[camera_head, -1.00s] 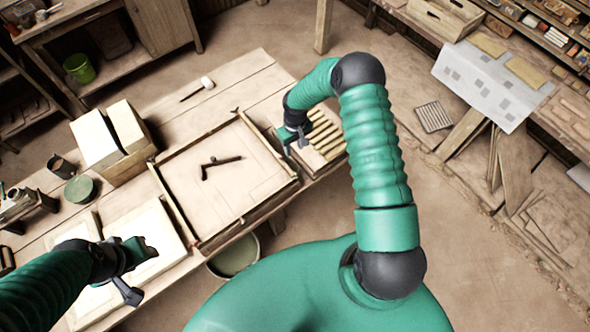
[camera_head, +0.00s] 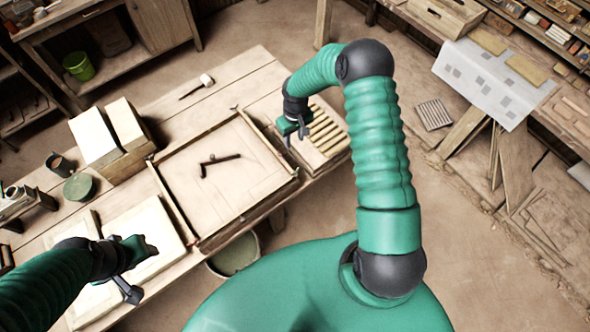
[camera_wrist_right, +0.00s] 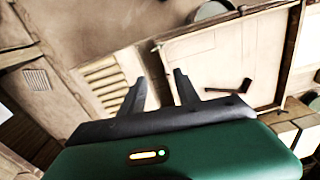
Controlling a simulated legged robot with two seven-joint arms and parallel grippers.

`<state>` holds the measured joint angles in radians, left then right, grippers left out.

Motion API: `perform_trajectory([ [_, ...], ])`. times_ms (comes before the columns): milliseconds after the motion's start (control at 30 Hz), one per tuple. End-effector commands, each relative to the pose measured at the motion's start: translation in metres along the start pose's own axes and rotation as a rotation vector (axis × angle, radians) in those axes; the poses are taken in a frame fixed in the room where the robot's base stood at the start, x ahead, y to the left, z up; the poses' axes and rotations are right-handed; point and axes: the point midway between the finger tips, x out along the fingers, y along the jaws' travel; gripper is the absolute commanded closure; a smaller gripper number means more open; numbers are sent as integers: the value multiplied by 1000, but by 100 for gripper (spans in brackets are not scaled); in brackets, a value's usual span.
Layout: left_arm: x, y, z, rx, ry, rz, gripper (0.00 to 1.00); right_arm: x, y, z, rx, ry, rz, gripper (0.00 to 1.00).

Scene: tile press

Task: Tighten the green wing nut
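My right gripper (camera_head: 296,137) is above the slatted tray, just right of the frame. In the right wrist view its two fingers (camera_wrist_right: 160,72) are spread with nothing between them. My left gripper (camera_head: 132,272) hovers over the pale panels at the near left; its opening is unclear.
The slatted wooden tray (camera_head: 324,136) lies right of the frame. Pale blocks (camera_head: 108,140), a green round container (camera_head: 80,187) and a dark cup (camera_head: 60,165) stand to the left. A mallet (camera_head: 205,80) lies on the clear far bench. A bucket (camera_head: 236,254) stands below the front edge.

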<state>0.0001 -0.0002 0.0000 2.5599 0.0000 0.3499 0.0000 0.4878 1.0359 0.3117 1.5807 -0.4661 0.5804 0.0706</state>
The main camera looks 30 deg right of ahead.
Motion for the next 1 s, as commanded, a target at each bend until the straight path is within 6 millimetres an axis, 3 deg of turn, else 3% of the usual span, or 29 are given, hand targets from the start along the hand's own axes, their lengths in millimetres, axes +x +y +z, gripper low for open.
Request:
perform_trajectory([
  [200,33,0,8,0,0,0,57,-55,2,-2,1,7,4,62],
  [500,57,0,14,0,0,0,57,-132,2,-1,1,2,1,62],
  [700,59,0,14,0,0,0,57,-148,1,-1,0,-3,-2,62],
  [1000,63,0,15,0,0,0,57,-142,-2,0,-13,-8,0,62],
])
